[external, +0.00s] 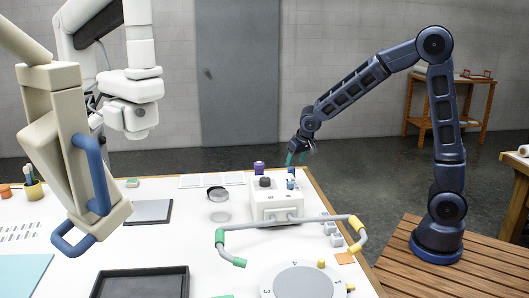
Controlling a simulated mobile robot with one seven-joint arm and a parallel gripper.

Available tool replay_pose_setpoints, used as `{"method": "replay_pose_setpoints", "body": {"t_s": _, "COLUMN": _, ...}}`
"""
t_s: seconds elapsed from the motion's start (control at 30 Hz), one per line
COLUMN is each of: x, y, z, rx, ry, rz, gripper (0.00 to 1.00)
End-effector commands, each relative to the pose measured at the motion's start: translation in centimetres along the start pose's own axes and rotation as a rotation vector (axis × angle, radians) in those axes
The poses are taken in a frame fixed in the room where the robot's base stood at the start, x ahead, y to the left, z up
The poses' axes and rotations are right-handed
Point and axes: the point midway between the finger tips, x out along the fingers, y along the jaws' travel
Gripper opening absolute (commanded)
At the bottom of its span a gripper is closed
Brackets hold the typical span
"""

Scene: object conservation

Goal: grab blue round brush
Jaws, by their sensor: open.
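My gripper (296,158), at the end of the dark blue arm, is open with its teal fingers pointing down. It hangs over the far right part of the white table (165,235). A small blue upright piece (291,180) shows just below the fingers, by the white box (275,204). It may be the blue round brush, but it is too small to tell. I cannot tell whether the fingers touch it. A yellowish cup (33,190) with several brush-like handles stands at the far left.
A purple jar (259,168) stands behind the white box, left of my gripper. A curved rail (290,223) and a round dial (300,283) lie in front. A black tray (140,283) is at the front. A white and beige jointed apparatus (75,150) overhangs the left.

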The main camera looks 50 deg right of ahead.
Motion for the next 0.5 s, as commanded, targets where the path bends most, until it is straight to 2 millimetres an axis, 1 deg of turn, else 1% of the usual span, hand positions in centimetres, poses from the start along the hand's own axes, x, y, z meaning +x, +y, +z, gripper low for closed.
{"method": "replay_pose_setpoints", "body": {"t_s": 0.03, "x": 0.8, "y": 0.0, "z": 0.1, "rx": 0.000, "ry": -0.002, "rz": 0.001, "gripper": 0.56}}
{"method": "replay_pose_setpoints", "body": {"t_s": 0.13, "x": 2.2, "y": 0.0, "z": 0.0, "rx": 0.001, "ry": -0.002, "rz": 0.001, "gripper": 0.56}}
{"method": "replay_pose_setpoints", "body": {"t_s": 0.2, "x": 2.8, "y": 0.0, "z": 0.0, "rx": 0.000, "ry": -0.001, "rz": 0.000, "gripper": 0.56}}
{"method": "replay_pose_setpoints", "body": {"t_s": 0.37, "x": 3.5, "y": 0.0, "z": 0.0, "rx": 0.000, "ry": -0.001, "rz": 0.000, "gripper": 0.56}}
{"method": "replay_pose_setpoints", "body": {"t_s": 0.5, "x": 4.7, "y": -0.1, "z": -0.1, "rx": 0.001, "ry": -0.001, "rz": 0.000, "gripper": 0.56}}
